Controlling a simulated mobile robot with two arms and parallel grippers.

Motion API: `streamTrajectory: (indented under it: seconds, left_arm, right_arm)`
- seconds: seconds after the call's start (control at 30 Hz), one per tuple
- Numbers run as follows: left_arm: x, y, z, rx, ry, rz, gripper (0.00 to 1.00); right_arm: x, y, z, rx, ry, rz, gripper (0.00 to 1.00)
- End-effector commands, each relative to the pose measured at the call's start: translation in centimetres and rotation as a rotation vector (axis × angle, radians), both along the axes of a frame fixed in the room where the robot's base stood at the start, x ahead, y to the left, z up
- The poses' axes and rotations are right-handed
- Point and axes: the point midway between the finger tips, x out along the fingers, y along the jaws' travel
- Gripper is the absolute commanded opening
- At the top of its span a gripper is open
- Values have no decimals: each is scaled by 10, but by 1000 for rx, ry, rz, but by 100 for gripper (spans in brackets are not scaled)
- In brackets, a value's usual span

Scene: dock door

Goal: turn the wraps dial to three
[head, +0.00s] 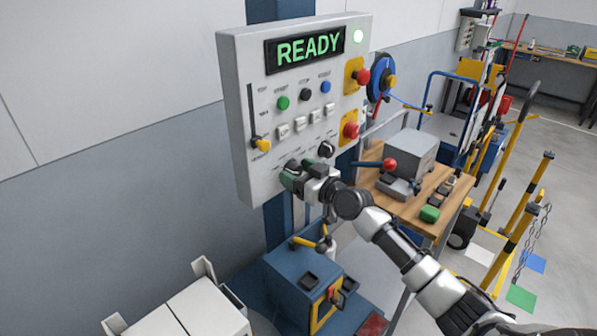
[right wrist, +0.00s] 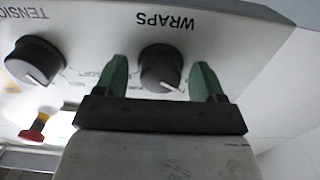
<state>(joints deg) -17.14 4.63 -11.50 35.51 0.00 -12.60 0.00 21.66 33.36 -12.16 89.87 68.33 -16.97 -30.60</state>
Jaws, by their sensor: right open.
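The wraps dial (right wrist: 160,68) is a dark round knob on the light grey control panel (head: 240,110), under the upside-down word WRAPS in the right wrist view. A white pointer line marks its lower right side. The scale marks around it are too small or hidden to read. My right gripper (head: 291,174) is open, with one green finger on each side of the dial. I cannot tell whether the fingers touch it. In the head view my gripper mostly hides the dial. My left gripper is not in view.
The tension dial (head: 326,149) sits beside the wraps dial. The panel has a lit READY display (head: 305,48), coloured buttons, a yellow-knobbed slider (head: 260,143) and a red stop button (head: 351,131). A wooden bench (head: 400,205) stands to the right; a blue box (head: 300,285) is below.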

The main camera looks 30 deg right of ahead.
Motion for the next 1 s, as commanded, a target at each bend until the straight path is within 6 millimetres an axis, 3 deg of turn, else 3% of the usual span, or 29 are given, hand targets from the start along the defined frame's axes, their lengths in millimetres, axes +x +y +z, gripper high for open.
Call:
streamTrajectory:
  seconds: [0.17,0.47,0.77,1.0]
  left_arm:
    - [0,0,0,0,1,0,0]
    - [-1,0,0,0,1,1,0]
    - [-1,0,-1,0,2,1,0]
    - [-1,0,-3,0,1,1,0]
  right_arm:
    - [0,0,0,0,0,0,68]
    - [0,0,0,0,0,0,22]
    - [0,0,0,28,10,-1,21]
    - [0,-1,0,150,51,-1,21]
